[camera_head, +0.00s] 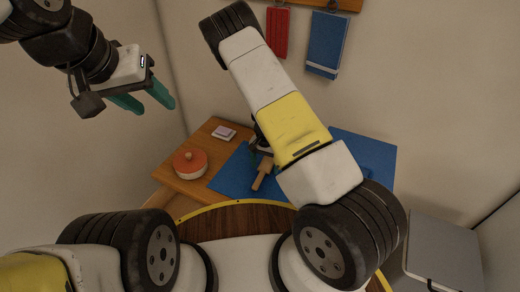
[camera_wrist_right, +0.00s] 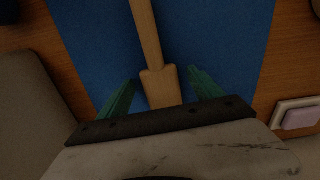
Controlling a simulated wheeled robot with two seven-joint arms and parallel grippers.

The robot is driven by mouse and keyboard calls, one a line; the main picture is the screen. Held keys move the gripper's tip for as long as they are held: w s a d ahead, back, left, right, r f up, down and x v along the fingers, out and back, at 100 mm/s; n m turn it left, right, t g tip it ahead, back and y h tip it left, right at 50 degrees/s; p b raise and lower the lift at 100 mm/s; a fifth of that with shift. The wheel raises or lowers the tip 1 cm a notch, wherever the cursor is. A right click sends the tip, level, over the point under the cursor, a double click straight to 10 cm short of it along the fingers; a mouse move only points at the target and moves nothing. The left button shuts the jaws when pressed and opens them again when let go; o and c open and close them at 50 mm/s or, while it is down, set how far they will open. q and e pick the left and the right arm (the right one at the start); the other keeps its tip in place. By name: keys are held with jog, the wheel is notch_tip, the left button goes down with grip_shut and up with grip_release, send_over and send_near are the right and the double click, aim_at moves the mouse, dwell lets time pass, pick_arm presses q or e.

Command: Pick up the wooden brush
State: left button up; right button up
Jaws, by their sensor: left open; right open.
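The wooden brush (camera_head: 263,174) lies on a blue mat (camera_head: 226,181) on the wooden table, partly hidden by my right arm in the head view. In the right wrist view the brush (camera_wrist_right: 150,45) runs from the top edge down between the fingers, with its wider end partly hidden behind the gripper body. My right gripper (camera_wrist_right: 161,76) is open, with one teal finger on each side of the brush and visible gaps. In the head view it is mostly hidden behind the arm. My left gripper (camera_head: 156,106) is open and empty, high at the left, away from the table.
A round orange-lidded pot (camera_head: 190,162) stands at the table's left edge. A small white and lilac block (camera_head: 224,132) lies behind it. A red item (camera_head: 277,33) and a blue item (camera_head: 327,43) hang on the wall. A grey surface (camera_head: 444,252) is at the right.

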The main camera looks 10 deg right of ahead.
jog(key=shift+c, duration=0.3)
jog(key=c, duration=1.4)
